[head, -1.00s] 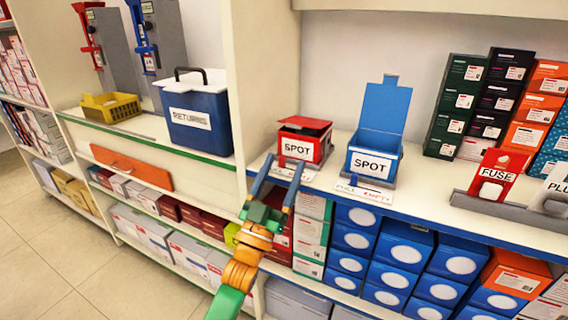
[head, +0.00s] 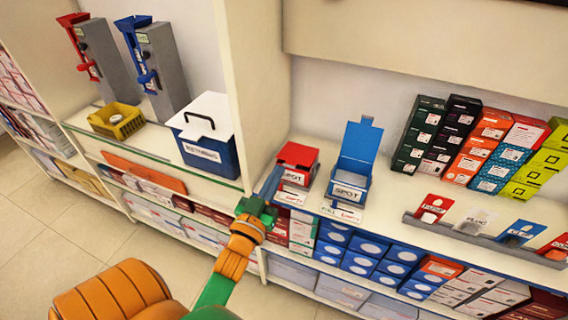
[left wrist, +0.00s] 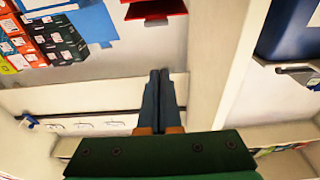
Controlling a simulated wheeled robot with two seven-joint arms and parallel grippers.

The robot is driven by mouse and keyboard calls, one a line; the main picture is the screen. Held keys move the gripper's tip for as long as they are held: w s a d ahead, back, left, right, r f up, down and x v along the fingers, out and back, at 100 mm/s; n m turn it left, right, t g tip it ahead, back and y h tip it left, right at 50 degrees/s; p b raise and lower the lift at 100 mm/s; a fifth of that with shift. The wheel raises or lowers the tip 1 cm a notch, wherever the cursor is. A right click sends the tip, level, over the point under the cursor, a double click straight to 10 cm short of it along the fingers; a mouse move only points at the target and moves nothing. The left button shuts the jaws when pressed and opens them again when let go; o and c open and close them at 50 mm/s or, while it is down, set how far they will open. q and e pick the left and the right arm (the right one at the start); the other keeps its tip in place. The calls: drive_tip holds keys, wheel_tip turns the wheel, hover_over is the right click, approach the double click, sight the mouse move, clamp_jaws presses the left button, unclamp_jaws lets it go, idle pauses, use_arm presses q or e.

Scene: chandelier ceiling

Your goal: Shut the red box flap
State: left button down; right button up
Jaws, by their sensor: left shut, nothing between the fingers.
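Part of the red box also shows at the top of the left wrist view (left wrist: 155,9). My left gripper (head: 273,178) is shut and empty, at the shelf's front edge, left of and just in front of the red box. Its closed fingers (left wrist: 159,74) point toward the box, apart from it in the left wrist view. My right gripper is not in view.
The blue box (head: 349,188) stands close on the right with its flap (head: 360,143) upright. A divider wall (head: 260,90) rises left of the red box. Stacked cartons (head: 419,132) stand at the back right. A blue cooler (head: 229,157) is beyond the divider.

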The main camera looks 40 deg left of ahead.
sight(290, 165)
use_arm(q)
drive_tip(key=w+a+f, duration=0.1)
drive_tip(key=w+f, duration=0.2)
drive_tip(key=w, duration=0.2)
drive_tip(key=shift+b, duration=0.4)
drive_tip(key=shift+a+f, duration=0.1)
drive_tip(key=f+b, duration=0.1)
drive_tip(key=b, duration=0.2)
drive_tip(key=f+t+b, duration=0.1)
drive_tip(key=b, duration=0.2)
drive_tip(key=f+t+y+b, duration=0.1)
drive_tip(key=f+b, duration=0.1)
drive_tip(key=b, duration=0.1)
drive_tip(key=shift+s, duration=0.3)
drive_tip(key=shift+t, duration=0.3)
drive_tip(key=shift+r, duration=0.25)
drive_tip(key=shift+r, duration=0.1)
